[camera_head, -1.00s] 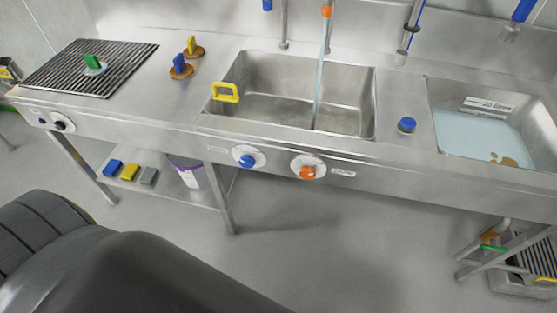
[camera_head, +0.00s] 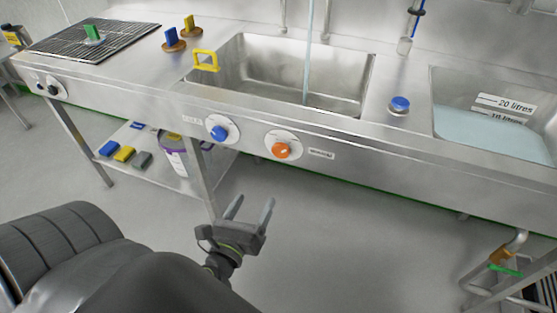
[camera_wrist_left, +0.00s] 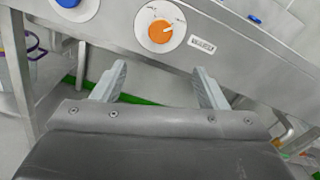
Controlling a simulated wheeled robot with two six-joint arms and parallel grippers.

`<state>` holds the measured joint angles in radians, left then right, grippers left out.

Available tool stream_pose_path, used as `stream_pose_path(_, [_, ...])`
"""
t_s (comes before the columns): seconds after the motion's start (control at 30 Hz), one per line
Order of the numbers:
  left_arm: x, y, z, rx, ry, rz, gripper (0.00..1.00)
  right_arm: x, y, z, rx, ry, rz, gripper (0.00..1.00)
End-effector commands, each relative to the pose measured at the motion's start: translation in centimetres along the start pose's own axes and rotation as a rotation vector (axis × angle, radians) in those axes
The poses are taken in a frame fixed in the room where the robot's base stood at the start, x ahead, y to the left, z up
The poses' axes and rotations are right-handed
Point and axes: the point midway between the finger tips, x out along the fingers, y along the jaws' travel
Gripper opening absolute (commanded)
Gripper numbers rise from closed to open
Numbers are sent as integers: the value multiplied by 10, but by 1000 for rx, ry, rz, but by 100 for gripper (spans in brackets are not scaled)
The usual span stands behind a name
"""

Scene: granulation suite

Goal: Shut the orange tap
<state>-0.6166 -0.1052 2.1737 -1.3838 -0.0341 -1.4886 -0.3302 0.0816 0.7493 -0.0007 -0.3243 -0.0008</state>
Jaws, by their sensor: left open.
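The orange tap (camera_head: 281,151) is a round knob on a white dial, set in the front panel of the steel sink unit. A stream of water (camera_head: 308,55) falls into the middle basin above it. In the left wrist view the orange tap (camera_wrist_left: 160,31) lies ahead of the fingers, with a pointer mark towards its upper right. My left gripper (camera_head: 250,208) is open and empty, below and a little left of the tap, apart from it. Its two fingers also show in the left wrist view (camera_wrist_left: 160,85). My right gripper is not in view.
A blue tap (camera_head: 218,133) sits just left of the orange one. A shelf (camera_head: 180,180) with blocks and a tub is below left. The floor in front is clear.

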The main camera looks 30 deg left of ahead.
Motion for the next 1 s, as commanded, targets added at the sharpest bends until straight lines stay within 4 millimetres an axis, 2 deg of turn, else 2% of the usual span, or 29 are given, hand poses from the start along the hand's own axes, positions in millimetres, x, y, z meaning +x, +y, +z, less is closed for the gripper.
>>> stream_pose_path(0.17, [19,-2,5,3,-3,-4,67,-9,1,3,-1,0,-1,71])
stream_pose_path(0.8, [136,-1,2,1,-1,-3,67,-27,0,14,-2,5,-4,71])
stream_pose_path(1.0, [162,-1,1,-1,0,-1,67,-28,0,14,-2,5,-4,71])
